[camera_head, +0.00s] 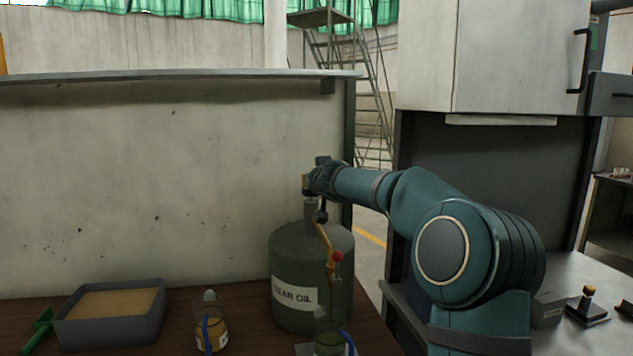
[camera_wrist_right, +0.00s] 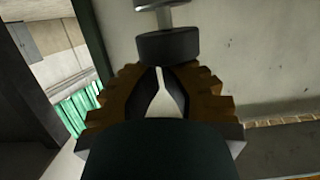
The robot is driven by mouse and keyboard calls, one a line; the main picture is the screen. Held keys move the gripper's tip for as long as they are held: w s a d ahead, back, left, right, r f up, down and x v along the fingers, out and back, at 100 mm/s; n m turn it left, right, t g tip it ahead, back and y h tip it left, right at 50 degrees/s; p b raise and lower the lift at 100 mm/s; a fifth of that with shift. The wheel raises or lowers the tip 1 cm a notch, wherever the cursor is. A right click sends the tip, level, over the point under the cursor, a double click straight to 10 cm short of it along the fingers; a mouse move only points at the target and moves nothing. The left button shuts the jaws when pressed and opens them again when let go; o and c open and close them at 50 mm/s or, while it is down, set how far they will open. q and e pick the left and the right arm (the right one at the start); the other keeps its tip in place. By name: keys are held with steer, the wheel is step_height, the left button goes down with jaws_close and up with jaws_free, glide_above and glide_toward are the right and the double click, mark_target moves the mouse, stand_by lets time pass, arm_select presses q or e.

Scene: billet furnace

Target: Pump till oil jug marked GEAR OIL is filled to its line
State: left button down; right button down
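The green drum labelled GEAR OIL (camera_head: 300,296) stands on the brown bench in the head view, with a hand pump on top. A yellow-orange spout or lever (camera_head: 325,240) with a red ball hangs at its front. A small jug with a blue handle (camera_head: 331,344) is partly cut off before the drum; its fill line cannot be read. My right gripper (camera_head: 312,182) is at the pump's top. In the right wrist view, its brown fingers (camera_wrist_right: 158,85) are close together, just below a dark round knob (camera_wrist_right: 168,46) on a metal rod; contact is unclear. My left gripper is out of view.
Another jug (camera_head: 211,326) with amber contents and a blue handle stands left of the drum. A grey tray of sand-coloured material (camera_head: 115,329) and a green scoop (camera_head: 41,325) are farther left. A wall (camera_head: 160,170) rises behind; a cabinet (camera_head: 515,55) hangs at right.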

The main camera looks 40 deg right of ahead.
stand_by(0.4)
steer(key=v, duration=1.2)
stand_by(1.1)
steer(key=w+a+r+n+t+y+p, duration=0.1)
steer(key=w+a+r+n+y+p, duration=0.2)
steer(key=p, duration=0.6)
steer(key=s+d+r+m+g+h+p, duration=0.1)
steer(key=d+r+m+h+p, duration=0.2)
steer(key=r+p, duration=0.3)
steer(key=p, duration=0.5)
steer(key=shift+s+d, duration=0.2)
steer(key=shift+d, duration=0.2)
steer(key=shift+w, duration=0.1)
